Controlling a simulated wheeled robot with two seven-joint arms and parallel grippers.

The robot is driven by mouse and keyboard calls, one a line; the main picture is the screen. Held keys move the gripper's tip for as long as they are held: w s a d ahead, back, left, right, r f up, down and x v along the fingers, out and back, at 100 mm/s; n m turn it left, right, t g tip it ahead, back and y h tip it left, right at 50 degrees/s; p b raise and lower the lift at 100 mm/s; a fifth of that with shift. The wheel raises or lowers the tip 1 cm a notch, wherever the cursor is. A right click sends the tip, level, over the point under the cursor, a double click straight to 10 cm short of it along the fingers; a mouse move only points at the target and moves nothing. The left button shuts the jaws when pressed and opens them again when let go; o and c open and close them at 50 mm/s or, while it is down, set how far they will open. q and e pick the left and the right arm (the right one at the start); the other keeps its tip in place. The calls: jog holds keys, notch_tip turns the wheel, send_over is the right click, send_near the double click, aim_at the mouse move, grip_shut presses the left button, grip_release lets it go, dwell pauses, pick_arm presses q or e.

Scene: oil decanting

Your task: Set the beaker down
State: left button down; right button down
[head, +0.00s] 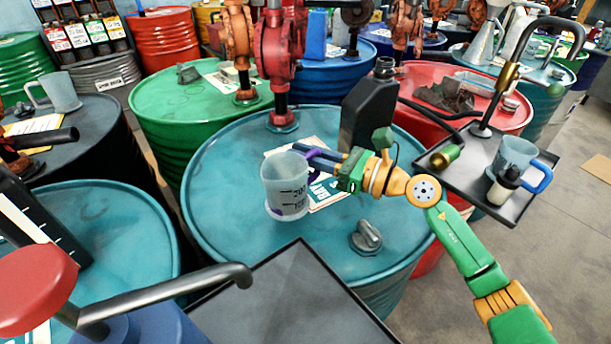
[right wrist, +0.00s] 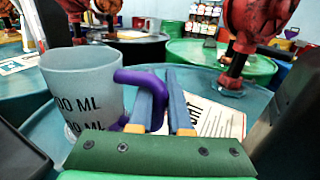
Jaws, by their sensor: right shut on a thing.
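The beaker (head: 284,190) is a translucent grey-white cup with black ML markings and a purple handle. It is upright over the top of the blue drum (head: 225,195) in the middle of the head view. I cannot tell whether its base touches the drum. My right gripper (head: 318,157) reaches in from the right and is shut on the handle. In the right wrist view the beaker (right wrist: 85,85) is to the left of the blue fingers (right wrist: 163,103), with the purple handle (right wrist: 145,78) at them. My left gripper is not in view.
A grey cap (head: 366,238) and a label sheet (head: 325,194) lie on the drum. A dark jug (head: 369,110) and a red pump (head: 279,55) stand behind. A tray (head: 437,170) holds a blue-handled beaker at right. Bare drum top lies left and front of the beaker.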

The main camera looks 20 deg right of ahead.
jog(key=f, duration=0.2)
jog(key=w+f, duration=0.1)
jog(key=f, duration=0.1)
jog(key=shift+d+f, duration=0.1)
jog(key=shift+d, duration=0.05)
jog(key=shift+f+b, duration=0.1)
jog(key=shift+b, duration=0.2)
jog(key=c, duration=0.9)
grip_release()
jog(key=shift+o, duration=0.2)
